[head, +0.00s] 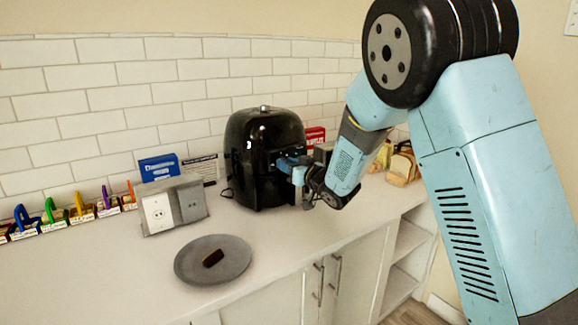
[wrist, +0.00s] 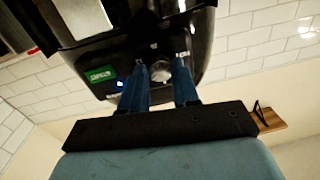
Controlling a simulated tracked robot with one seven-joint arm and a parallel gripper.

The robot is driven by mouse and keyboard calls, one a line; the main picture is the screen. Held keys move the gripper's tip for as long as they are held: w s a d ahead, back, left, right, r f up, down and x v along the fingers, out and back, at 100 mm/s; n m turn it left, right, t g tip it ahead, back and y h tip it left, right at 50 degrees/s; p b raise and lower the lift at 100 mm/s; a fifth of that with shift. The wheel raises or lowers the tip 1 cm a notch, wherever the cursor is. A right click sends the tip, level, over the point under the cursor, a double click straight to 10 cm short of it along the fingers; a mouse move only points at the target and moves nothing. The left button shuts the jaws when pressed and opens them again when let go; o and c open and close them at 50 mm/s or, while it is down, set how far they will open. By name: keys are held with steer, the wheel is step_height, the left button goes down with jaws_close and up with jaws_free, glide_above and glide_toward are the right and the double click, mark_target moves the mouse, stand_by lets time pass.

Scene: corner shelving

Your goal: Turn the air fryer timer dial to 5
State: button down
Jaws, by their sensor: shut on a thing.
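The black air fryer (head: 258,130) stands upright on the counter against the tiled wall. It also shows in the wrist view (wrist: 200,28), where it appears upside down. My gripper (head: 281,163) reaches the fryer's front from the right. In the wrist view my gripper's two blue fingers (wrist: 159,66) are on either side of a round silver-grey dial (wrist: 160,74) and shut on it. The dial's markings and pointer cannot be read. In the head view my gripper and arm hide the dial.
A grey outlet box (head: 173,207), blue box (head: 158,167) and red box (head: 315,135) stand near the fryer. Bread bags (head: 403,167) are at right. The counter's front left is clear.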

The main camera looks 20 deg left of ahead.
steer(key=shift+n, duration=0.3)
steer(key=n, duration=1)
steer(key=shift+s+a+r+n+h, duration=0.1)
steer(key=shift+a+r+n+h, duration=0.1)
steer(key=shift+n+h, duration=0.2)
steer(key=shift+f, duration=0.1)
steer(key=c, duration=0.8)
jaws_free()
steer(key=shift+d, duration=0.15)
steer(key=v, duration=1.3)
steer(key=shift+s+d, duration=0.2)
steer(key=shift+s, duration=0.05)
